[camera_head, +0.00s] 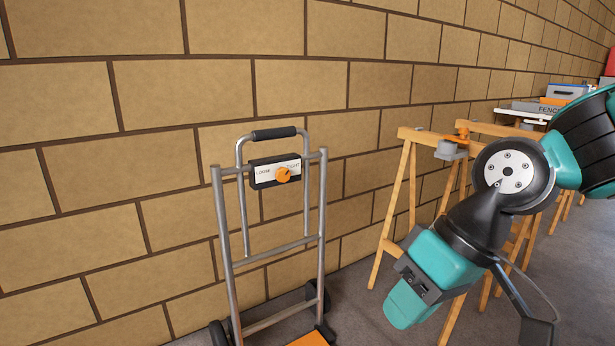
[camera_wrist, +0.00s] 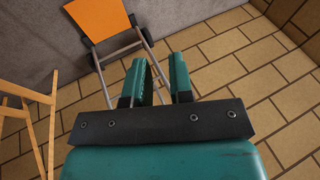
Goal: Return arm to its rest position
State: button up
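My arm, teal and black, comes in from the right in the head view and bends down toward the lower middle. My gripper (camera_head: 398,312) hangs in front of the wooden trestles and to the right of the hand truck. In the wrist view the two teal fingers of my gripper (camera_wrist: 158,65) stand apart, with a gap and nothing between them. The gripper is open and empty. In the head view the fingers overlap, so the gap is hidden there.
A metal hand truck (camera_head: 231,275) with an orange knob (camera_head: 283,174) on a labelled box stands by the block wall (camera_head: 160,90). Its orange plate (camera_wrist: 97,19) shows in the wrist view. Wooden trestles (camera_head: 397,200) stand behind my arm. Grey floor (camera_head: 355,310) is bare between truck and trestles.

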jog(key=s+d+r+h, duration=0.1)
jog(key=s+d, duration=0.2)
jog(key=s, duration=0.5)
notch_tip(320, 180, up, 38)
jog(key=p, duration=3.8)
jog(key=shift+s+p, duration=0.25)
jog(key=shift+p, duration=0.05)
jog(key=shift+d+r, duration=0.1)
